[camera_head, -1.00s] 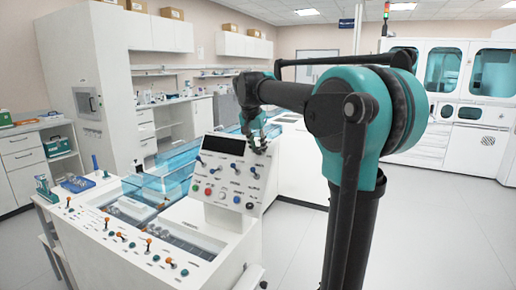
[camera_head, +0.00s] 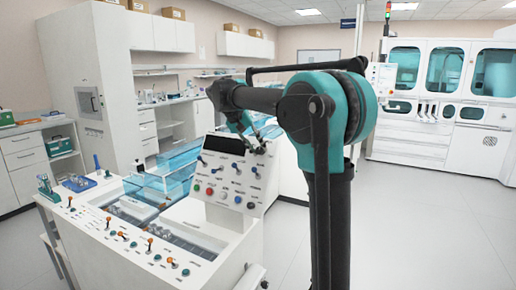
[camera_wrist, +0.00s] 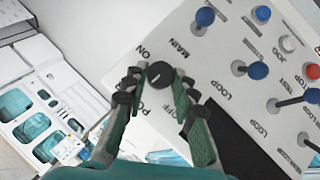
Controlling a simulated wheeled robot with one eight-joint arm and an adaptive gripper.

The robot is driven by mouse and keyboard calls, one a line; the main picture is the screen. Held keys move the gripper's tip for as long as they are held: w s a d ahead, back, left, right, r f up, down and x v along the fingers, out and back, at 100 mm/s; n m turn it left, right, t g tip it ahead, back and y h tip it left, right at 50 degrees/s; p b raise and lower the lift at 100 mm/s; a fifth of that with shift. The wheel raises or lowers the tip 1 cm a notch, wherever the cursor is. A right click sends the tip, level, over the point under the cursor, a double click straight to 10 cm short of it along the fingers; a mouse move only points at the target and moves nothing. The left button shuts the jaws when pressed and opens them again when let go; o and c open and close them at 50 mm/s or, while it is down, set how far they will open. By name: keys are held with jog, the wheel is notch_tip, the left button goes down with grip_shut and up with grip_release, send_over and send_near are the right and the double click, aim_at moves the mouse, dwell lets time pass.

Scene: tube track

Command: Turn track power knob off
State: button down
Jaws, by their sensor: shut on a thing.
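The black round track power knob (camera_wrist: 160,74) sits on the white control panel (camera_wrist: 225,75), with "ON" and "OFF" lettering beside it and a partly hidden label. My gripper (camera_wrist: 158,86) has one fingertip on each side of the knob and is shut on it. A small pale mark shows on the knob, but its exact pointing is hard to tell. In the head view my gripper (camera_head: 252,142) is at the upper right of the tilted panel (camera_head: 215,205), and the knob is not clear there.
In the head view, a teal clear-sided track (camera_head: 160,185) runs behind the panel, and orange-tipped levers (camera_head: 107,220) stand on the console at left. Open floor lies at right.

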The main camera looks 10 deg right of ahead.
jog(key=shift+n+h, duration=0.3)
jog(key=shift+n, duration=0.1)
dwell(0.3)
jog(key=c, duration=1.2)
grip_release()
jog(key=shift+a, duration=0.1)
jog(key=v, duration=1.2)
jog(key=shift+w+a, duration=0.1)
jog(key=shift+w, duration=0.05)
